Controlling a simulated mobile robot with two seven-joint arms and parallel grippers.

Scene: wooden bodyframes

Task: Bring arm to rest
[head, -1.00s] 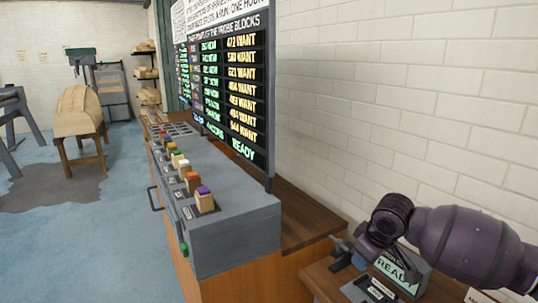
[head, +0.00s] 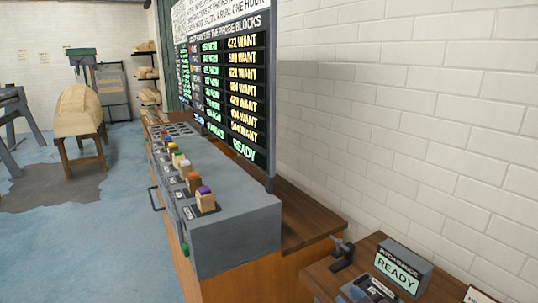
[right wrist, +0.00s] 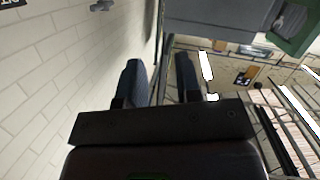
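My right gripper shows in the right wrist view (right wrist: 160,78), with two dark fingers apart and nothing between them. It is open and empty. In the head view neither gripper nor arm is in sight. My left gripper is in no frame.
A grey console (head: 235,232) with a row of coloured blocks stands along the wall, below a dark display board (head: 228,95). At the lower right, a pitch gauge reading READY (head: 398,271) and a small dark clamp-like fixture (head: 342,253) sit on a wooden bench.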

